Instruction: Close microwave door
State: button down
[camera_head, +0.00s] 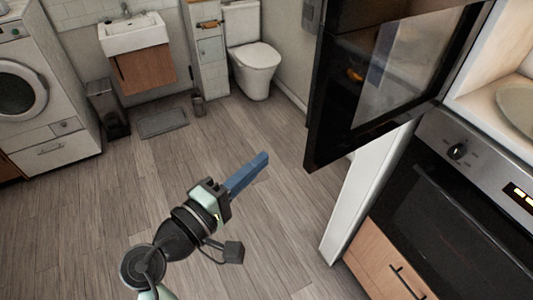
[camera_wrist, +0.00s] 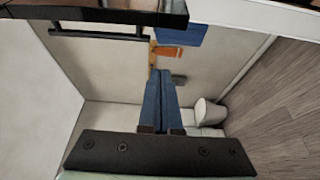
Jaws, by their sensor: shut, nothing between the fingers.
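The microwave door (camera_head: 385,80) is a dark glass panel with a black frame. It stands wide open in the head view, at the upper right, swung out from the microwave's lit interior (camera_head: 490,98). A round plate (camera_head: 518,108) shows inside, cut off by the picture edge. My gripper (camera_head: 264,158) has blue fingers and is shut and empty. In the head view it is left of the door's lower left corner, with a gap in the picture. In the wrist view the two fingers (camera_wrist: 162,75) lie together. A dark bar (camera_wrist: 95,12) crosses the top there; I cannot tell whether it is the door.
An oven (camera_head: 455,200) with a knob and display sits below the microwave, above a wooden drawer (camera_head: 385,270). A white side panel (camera_head: 365,195) stands left of it. The wooden floor (camera_head: 110,220) is open on the left. A toilet (camera_head: 255,60), sink (camera_head: 133,35) and washing machine (camera_head: 25,95) stand at the back.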

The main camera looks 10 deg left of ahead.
jog(key=p+x, duration=0.3)
jog(key=x, duration=0.5)
jog(key=s+d, duration=0.1)
jog(key=s+d+p, duration=0.1)
jog(key=s, duration=0.1)
jog(key=shift+s+d+p, duration=0.15)
jog(key=shift+d+p, duration=0.15)
